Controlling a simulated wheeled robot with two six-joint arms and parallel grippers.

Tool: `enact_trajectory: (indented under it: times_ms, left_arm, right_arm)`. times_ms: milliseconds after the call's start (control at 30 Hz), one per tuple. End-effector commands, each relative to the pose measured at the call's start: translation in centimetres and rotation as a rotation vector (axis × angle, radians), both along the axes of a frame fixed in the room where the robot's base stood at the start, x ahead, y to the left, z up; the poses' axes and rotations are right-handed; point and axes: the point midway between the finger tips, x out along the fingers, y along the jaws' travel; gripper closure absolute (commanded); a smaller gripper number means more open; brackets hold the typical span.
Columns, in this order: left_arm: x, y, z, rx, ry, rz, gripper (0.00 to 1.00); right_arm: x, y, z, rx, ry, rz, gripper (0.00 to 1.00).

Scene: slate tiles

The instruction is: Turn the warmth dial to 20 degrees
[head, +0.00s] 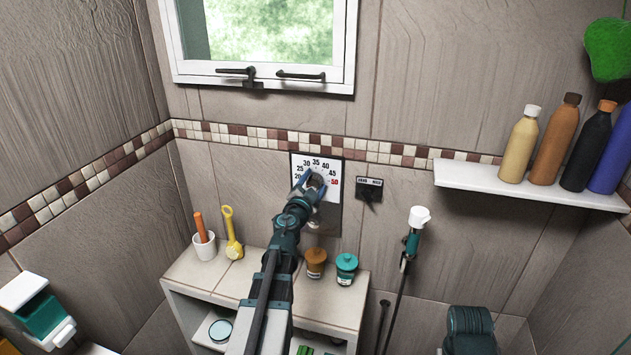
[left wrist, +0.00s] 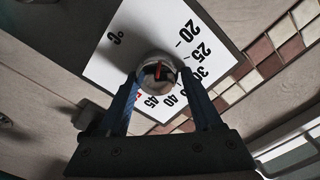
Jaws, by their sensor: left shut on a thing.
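The warmth dial is a round grey knob (left wrist: 157,72) on a white scale plate (head: 329,163) on the tiled wall. The head view shows numbers from 20 at the left over the top to a red 50 at the right. My left gripper (head: 312,184) is shut on the knob, with one blue finger on each side of it in the left wrist view (left wrist: 159,78). A small red mark shows on the knob's face; the number it points at is hard to tell. The gripper hides part of the dial in the head view. My right gripper is out of view.
A dark switch box (head: 369,188) is right of the dial, and a shower handset (head: 411,240) hangs further right. Below stands a shelf unit (head: 215,272) with a cup, a yellow scoop and two jars (head: 346,268). A white wall shelf (head: 470,176) holds several bottles.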

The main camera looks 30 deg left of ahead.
Motion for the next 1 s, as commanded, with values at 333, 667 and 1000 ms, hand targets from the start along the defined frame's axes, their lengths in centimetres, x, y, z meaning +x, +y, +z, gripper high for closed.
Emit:
enact_trajectory:
  times_ms: [333, 667, 1000]
  left_arm:
    - [-0.07, 0.70, 0.20, -0.099, -0.025, 0.017, 0.89]
    - [-0.12, 0.71, 0.20, -0.108, -0.027, 0.018, 0.92]
    - [-0.13, 0.53, 0.14, -0.104, -0.026, 0.014, 0.11]
  right_arm:
    - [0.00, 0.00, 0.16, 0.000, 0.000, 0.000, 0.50]
    - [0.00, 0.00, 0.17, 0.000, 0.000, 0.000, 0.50]
    - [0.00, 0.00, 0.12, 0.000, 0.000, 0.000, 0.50]
